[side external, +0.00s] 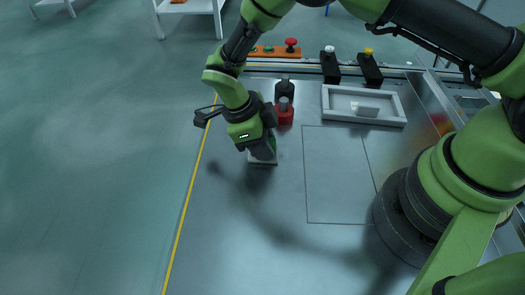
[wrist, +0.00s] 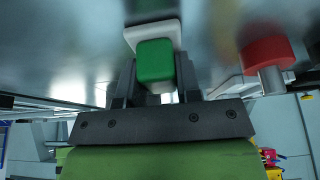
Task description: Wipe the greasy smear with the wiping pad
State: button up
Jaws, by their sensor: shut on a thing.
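My gripper (side external: 262,148) is low over the left part of the grey metal panel (side external: 240,220). It is shut on the wiping pad, which has a green handle block and a white base. In the wrist view the green handle of the wiping pad (wrist: 155,62) sits between the two dark fingers of my gripper (wrist: 154,82), with the white base beyond it. In the side view the pale base of the pad (side external: 262,162) is at or very near the panel surface; I cannot tell if it touches. I cannot make out the greasy smear in either view.
A red-based fixture (side external: 284,116) stands close behind my gripper to the right; a red round part (wrist: 266,52) shows right in the wrist view. A grey tray (side external: 363,121) with a small pale piece lies farther right. An orange button strip (side external: 268,51) is at the back. The front panel is clear.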

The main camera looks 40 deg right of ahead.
jog(key=shift+w+d, duration=0.95)
jog(key=shift+d, duration=0.2)
jog(key=shift+s+d, duration=0.2)
jog(key=shift+s, duration=0.1)
jog(key=shift+s+a, duration=3.8)
jog(key=shift+a, duration=0.1)
jog(key=shift+w+d, duration=3.85)
notch_tip(320, 180, up, 8)
jog(key=shift+r, duration=0.1)
